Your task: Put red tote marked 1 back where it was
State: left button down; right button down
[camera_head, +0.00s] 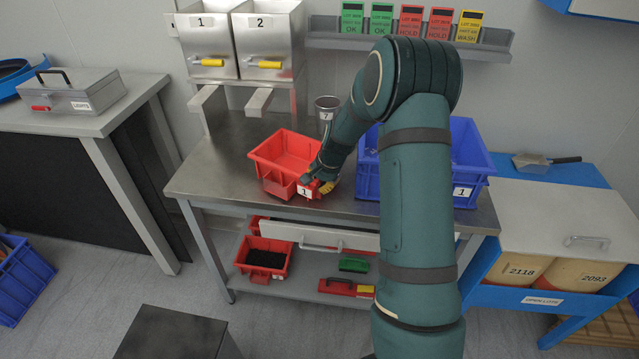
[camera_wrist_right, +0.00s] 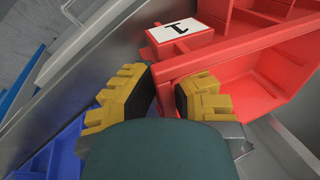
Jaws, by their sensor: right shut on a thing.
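The red tote marked 1 (camera_head: 268,153) is at the middle of the steel bench, tilted askew to the bench edges, and looks empty. Its label 1 (camera_head: 305,192) faces the front edge. My right gripper (camera_head: 325,187) is at its near right corner. In the right wrist view, the yellow-padded fingers of my right gripper (camera_wrist_right: 166,93) are shut on the rim of the red tote (camera_wrist_right: 235,80), beside the label. I cannot tell whether the tote's base rests on the bench or hangs just above it. My left gripper is not in view.
A blue tote marked 1 (camera_head: 470,160) stands right of the red one, partly behind my arm. A steel cup (camera_head: 327,108) stands behind. Two hoppers (camera_head: 207,45) hang above the bench (camera_head: 222,165). A red tote with black contents (camera_head: 244,257) sits on the lower shelf.

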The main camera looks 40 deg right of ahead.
jog(key=shift+f, duration=0.2)
jog(key=c, duration=1.1)
grip_release()
jog(key=shift+c, duration=0.2)
jog(key=shift+r, duration=0.15)
jog(key=shift+r, duration=0.25)
jog(key=p+v, duration=0.3)
jog(key=v, duration=0.9)
jog(key=s+a+f+n+g+y, duration=0.1)
jog(key=s+a+f+n, duration=0.3)
jog(key=a+f, duration=0.75)
jog(key=s+a+f+n+g+y, duration=0.1)
jog(key=s+a+f+n, duration=0.3)
jog(key=a+f, duration=0.8)
jog(key=s+a+n+y, duration=0.1)
jog(key=s+a+n, duration=0.3)
jog(key=a, duration=0.7)
jog(key=s, duration=0.2)
jog(key=shift+s+a+r+n+y, duration=0.25)
jog(key=shift+s+a+n+y, duration=0.05)
jog(key=shift+s+a+n, duration=0.1)
